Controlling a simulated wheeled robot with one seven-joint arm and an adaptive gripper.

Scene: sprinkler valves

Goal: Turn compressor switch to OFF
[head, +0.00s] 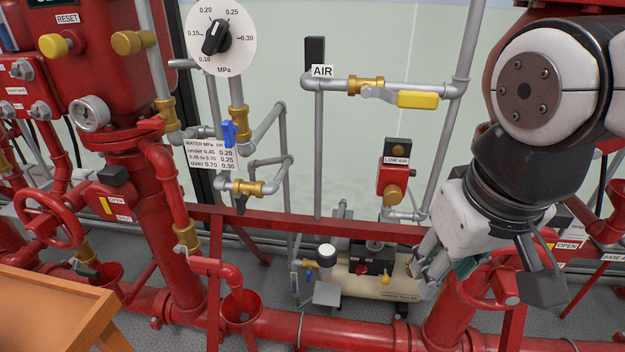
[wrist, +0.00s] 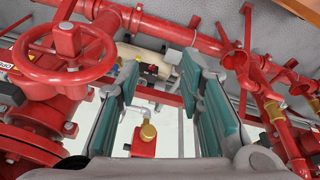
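The compressor (head: 340,285) is a cream tank low on the floor, behind the red rail. A small black box with a red part (head: 373,261) sits on top of it and looks like its switch; its setting is too small to read. My gripper (head: 482,270) is to the right of the compressor, above red piping, pointing down and apart from the switch. In the wrist view my gripper (wrist: 160,72) shows two teal-padded fingers spread with an empty gap. The compressor (wrist: 138,56) shows beyond the fingertips there, partly hidden by the left finger.
A red rail (head: 300,222) crosses in front of the compressor. A red handwheel (wrist: 64,54) and pipe stand close beside the gripper. A LOW AIR fitting (head: 393,185), grey air pipes and a yellow-handled valve (head: 417,99) are above. An orange-brown table (head: 50,300) is at lower left.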

